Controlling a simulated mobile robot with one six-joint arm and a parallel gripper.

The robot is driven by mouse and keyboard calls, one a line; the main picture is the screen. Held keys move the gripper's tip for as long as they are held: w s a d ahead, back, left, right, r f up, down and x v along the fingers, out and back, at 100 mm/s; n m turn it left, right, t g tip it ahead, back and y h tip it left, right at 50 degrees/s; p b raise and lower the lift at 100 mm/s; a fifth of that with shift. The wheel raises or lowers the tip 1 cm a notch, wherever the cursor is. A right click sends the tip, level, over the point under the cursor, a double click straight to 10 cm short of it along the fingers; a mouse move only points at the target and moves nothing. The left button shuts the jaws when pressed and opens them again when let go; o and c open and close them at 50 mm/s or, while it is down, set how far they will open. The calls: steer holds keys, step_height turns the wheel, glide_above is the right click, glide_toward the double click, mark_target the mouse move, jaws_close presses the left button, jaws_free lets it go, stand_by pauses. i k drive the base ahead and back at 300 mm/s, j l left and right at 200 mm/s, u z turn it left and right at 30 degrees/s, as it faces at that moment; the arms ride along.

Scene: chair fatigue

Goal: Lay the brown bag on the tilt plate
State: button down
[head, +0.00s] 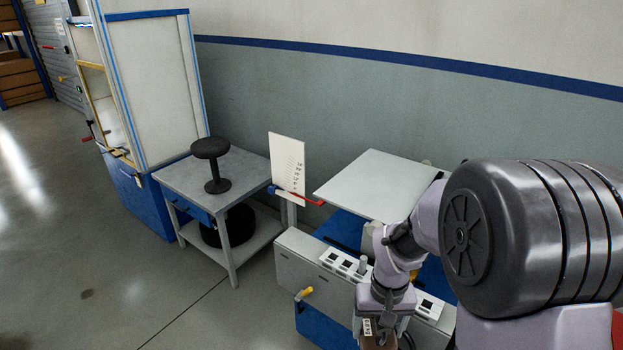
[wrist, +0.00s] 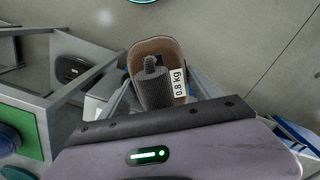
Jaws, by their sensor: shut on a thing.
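The brown bag (wrist: 148,46) is in my gripper (wrist: 153,86), with a white "0.8 kg" label facing the wrist camera. In the head view the bag (head: 370,341) shows only in part at the bottom edge, below my gripper (head: 382,322), which is shut on it. The tilt plate (head: 372,183) is a flat pale grey panel on top of the blue and grey machine. It looks bare where it shows; my arm hides its right side. My gripper and the bag are in front of the machine, nearer the camera than the plate and apart from it.
A white chart board (head: 288,168) with a red handle stands left of the plate. A grey side table (head: 178,178) holds a black stool (head: 212,165). Floor at left is clear.

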mark_target(380, 195)
steer(key=i+j+u, duration=0.2)
steer(key=i+j, duration=0.6)
steer(key=j, duration=0.1)
